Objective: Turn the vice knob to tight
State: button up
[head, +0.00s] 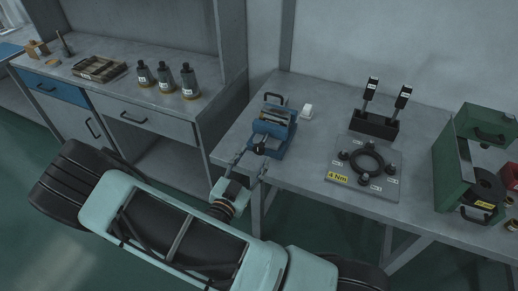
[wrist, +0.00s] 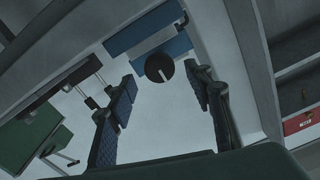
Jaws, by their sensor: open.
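The blue vice (head: 275,130) stands near the left end of the grey table in the head view. Its round black knob (head: 259,149) is on the side facing me. In the wrist view the knob (wrist: 159,68) shows below the blue vice body (wrist: 178,48), with a thin pale mark on its face. My gripper (head: 249,160) is open just in front of the knob. In the wrist view my gripper (wrist: 161,80) has one finger on each side of the knob, with visible gaps; I cannot tell how near the tips are in depth.
A grey cabinet (head: 170,117) is at left. Bare tabletop lies right of the vice.

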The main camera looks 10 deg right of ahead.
aim_at(258, 151)
jog(key=shift+x, duration=2.2)
jog(key=shift+c, duration=0.3)
jog(key=c, duration=1.1)
